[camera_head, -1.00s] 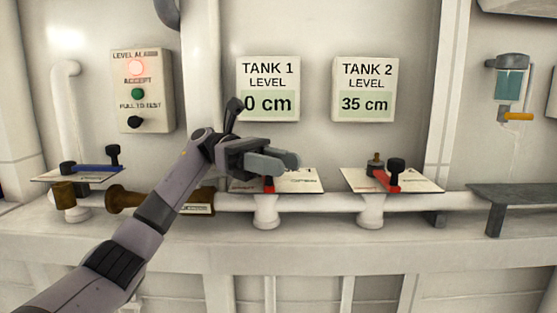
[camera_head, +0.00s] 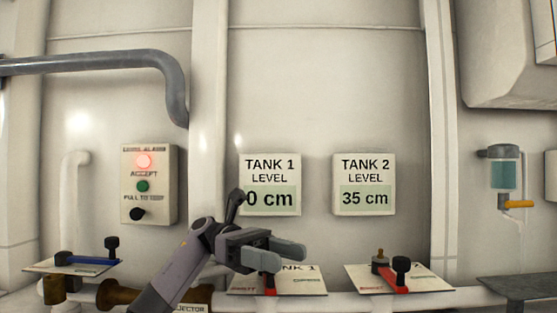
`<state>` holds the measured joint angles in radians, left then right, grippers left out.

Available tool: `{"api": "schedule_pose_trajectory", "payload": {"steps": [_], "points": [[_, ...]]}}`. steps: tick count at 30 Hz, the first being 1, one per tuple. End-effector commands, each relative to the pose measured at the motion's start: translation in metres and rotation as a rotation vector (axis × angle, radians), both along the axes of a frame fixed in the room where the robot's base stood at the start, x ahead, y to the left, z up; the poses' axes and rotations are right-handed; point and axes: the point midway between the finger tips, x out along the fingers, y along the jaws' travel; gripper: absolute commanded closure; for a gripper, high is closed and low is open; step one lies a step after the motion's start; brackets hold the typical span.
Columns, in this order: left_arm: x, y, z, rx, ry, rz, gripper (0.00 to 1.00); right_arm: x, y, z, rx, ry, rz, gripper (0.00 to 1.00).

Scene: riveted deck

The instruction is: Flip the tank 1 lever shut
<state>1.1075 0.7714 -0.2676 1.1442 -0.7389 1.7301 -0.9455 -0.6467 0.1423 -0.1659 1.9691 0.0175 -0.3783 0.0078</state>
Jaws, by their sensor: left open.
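The tank 1 lever (camera_head: 270,290) is red and shows only in part below my left gripper, on a white plate (camera_head: 305,283) lettered "NK 1". Its handle is hidden, so I cannot tell which way it points. My left gripper (camera_head: 298,252) is open in front of and over the plate; I cannot tell whether it touches the lever. The tank 1 level sign (camera_head: 270,184) above reads 0 cm. My right gripper is not in view.
The tank 2 lever (camera_head: 390,276), red with a black knob, sits on its plate to the right. A blue lever (camera_head: 88,260) is at the left. An alarm box (camera_head: 150,185) shows a lit red lamp. The tank 2 sign (camera_head: 364,184) reads 35 cm. A grey shelf (camera_head: 515,287) is at the right.

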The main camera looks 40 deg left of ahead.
Motion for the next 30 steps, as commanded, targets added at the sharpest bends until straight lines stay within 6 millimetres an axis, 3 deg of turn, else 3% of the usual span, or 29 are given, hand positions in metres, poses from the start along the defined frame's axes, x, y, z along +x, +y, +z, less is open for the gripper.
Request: {"api": "schedule_pose_trajectory", "payload": {"steps": [21,30], "points": [[0.0,0.0,0.143,-0.001,-0.001,0.0,0.43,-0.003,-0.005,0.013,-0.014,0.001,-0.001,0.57],[0.0,0.0,0.181,0.0,0.001,-0.001,0.43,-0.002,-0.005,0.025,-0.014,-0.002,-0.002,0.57]]}}
